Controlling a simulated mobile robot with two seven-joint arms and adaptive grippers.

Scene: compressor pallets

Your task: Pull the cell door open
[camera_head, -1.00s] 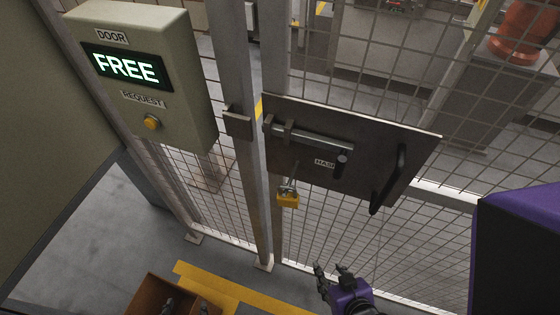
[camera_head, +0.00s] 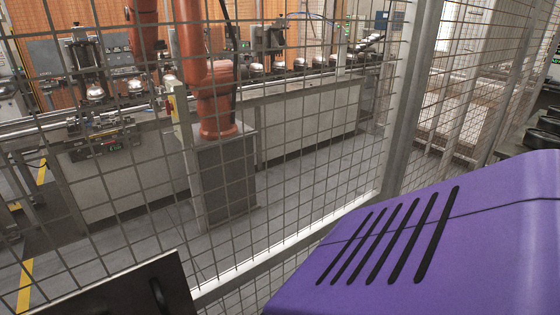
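The cell door is a mesh panel (camera_head: 300,150) in a grey metal frame, and it fills the left and middle of the head view. A dark plate (camera_head: 125,290) on the mesh shows only partly at the lower left edge. The black pull handle (camera_head: 160,296) on that plate is partly cut off by the bottom of the picture. The bolt, the yellow padlock and the door request box are out of view. Neither of my grippers is in view, so I cannot see how far they are from the handle.
Behind the mesh stand an orange robot arm (camera_head: 212,90) on a grey pedestal (camera_head: 226,180) and a conveyor line with several metal parts. A grey post (camera_head: 408,100) stands right of the panel, with more mesh beyond. A large purple cover (camera_head: 440,250) fills the lower right.

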